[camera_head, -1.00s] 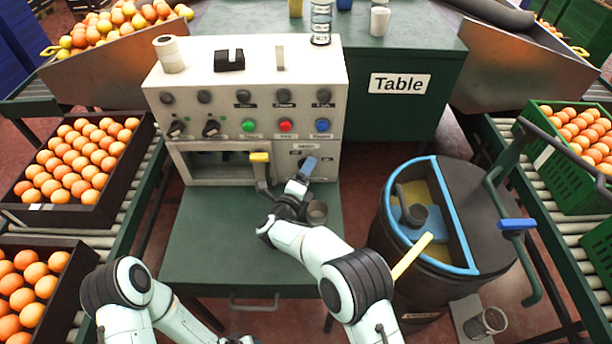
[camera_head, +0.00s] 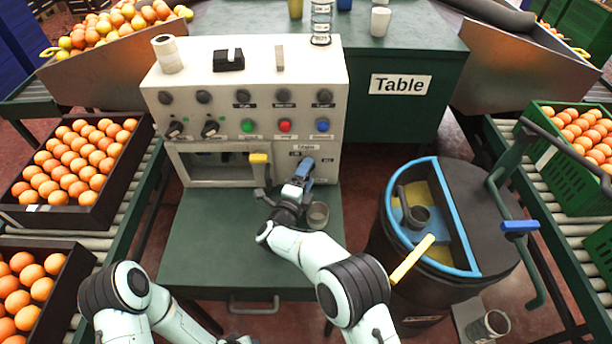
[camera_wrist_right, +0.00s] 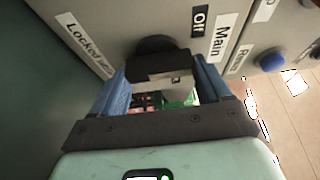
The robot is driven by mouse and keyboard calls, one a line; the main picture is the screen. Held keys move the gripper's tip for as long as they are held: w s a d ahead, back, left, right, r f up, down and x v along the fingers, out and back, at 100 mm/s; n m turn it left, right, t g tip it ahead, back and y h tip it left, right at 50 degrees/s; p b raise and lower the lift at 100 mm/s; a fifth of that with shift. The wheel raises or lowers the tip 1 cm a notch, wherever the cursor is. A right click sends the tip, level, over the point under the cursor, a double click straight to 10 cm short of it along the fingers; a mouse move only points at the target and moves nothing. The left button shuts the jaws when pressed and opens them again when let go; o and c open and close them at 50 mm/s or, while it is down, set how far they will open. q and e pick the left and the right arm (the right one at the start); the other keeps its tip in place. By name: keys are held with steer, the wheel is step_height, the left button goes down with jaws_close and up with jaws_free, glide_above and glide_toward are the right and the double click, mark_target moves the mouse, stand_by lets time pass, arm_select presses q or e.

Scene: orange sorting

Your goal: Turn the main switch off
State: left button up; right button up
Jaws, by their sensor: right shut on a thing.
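The main switch is a black rotary knob with a bar-shaped handle (camera_wrist_right: 160,66) on the lower right of the pale control box. In the right wrist view, labels reading "Off" (camera_wrist_right: 199,20) and "Main" (camera_wrist_right: 222,38) sit beside it. My right gripper (camera_wrist_right: 163,76) has its two blue fingers on either side of the handle and is shut on it. In the head view the right gripper (camera_head: 301,172) is at the box front and mostly hides the switch. My left arm shows at the bottom left, but its gripper is out of view.
A yellow-topped lever (camera_head: 259,158) stands just left of the right gripper. A small grey cup (camera_head: 318,214) is close by its right side. Green, red and blue buttons (camera_head: 323,125) line the panel above. A dark barrel (camera_head: 480,215) stands to the right.

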steer(key=o, duration=1)
steer(key=p+v, duration=0.2)
steer(key=v, duration=1)
arm_select(q)
steer(key=shift+g, duration=0.6)
steer(key=shift+s+d+r, duration=0.4)
steer(key=shift+s+r, duration=0.15)
steer(key=shift+s, duration=0.25)
steer(key=shift+s+d+r, duration=0.4)
steer(key=shift+s+r, duration=0.15)
steer(key=shift+s, duration=0.2)
arm_select(e)
steer(key=shift+s+a, duration=0.25)
steer(key=shift+s, duration=0.4)
